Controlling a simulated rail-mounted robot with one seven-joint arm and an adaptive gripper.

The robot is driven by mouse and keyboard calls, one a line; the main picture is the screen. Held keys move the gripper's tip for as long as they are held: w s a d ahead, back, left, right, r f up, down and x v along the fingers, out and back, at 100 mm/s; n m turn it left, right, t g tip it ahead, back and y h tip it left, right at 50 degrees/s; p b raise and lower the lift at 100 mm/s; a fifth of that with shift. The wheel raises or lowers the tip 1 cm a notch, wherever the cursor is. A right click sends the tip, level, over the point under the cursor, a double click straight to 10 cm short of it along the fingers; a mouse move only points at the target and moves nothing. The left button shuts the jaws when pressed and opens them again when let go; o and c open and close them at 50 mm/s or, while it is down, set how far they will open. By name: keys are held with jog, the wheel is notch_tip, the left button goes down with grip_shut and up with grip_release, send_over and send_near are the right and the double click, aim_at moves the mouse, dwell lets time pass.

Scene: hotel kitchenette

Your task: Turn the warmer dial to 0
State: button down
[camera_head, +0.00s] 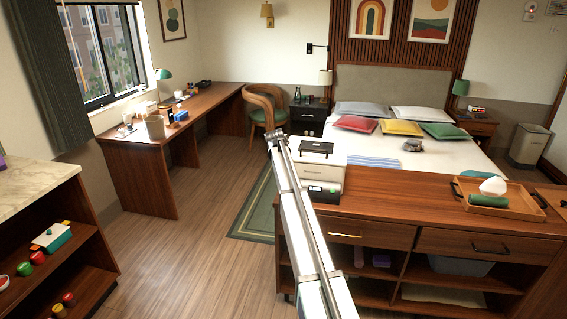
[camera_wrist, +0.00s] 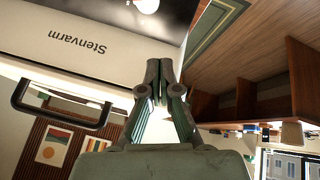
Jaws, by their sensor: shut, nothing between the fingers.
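The warmer (camera_head: 319,172) is a cream-white box with a black lid handle, standing at the left end of the wooden sideboard. Its lower front has a dark panel with a small green light; the dial setting is too small to read. In the wrist view the warmer (camera_wrist: 60,58) appears upside down at the upper left, with the word "Stenvarm" and a black handle. A pale round knob (camera_wrist: 146,4), probably the dial, is cut off by the top edge. My gripper (camera_wrist: 165,68) is shut and empty, beside the warmer and apart from the knob.
The sideboard (camera_head: 400,211) has drawers and open shelves. A wooden tray (camera_head: 535,213) with a green roll and a white item stands on its right. A bed (camera_head: 455,157) is behind; a desk (camera_head: 170,137) is at left. Floor (camera_head: 185,230) left of my arm is clear.

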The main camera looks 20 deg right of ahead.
jog(key=p+x, duration=0.1)
jog(key=x, duration=0.2)
jog(key=shift+w+d+f, duration=0.1)
jog(key=shift+w+f, duration=0.05)
jog(key=shift+w, duration=0.05)
jog(key=shift+s+f+p, duration=0.55)
jog(key=shift+s+f, duration=0.55)
jog(key=shift+s, duration=0.1)
jog(key=shift+s+f, duration=0.3)
jog(key=shift+f, duration=0.2)
jog(key=shift+a, duration=0.25)
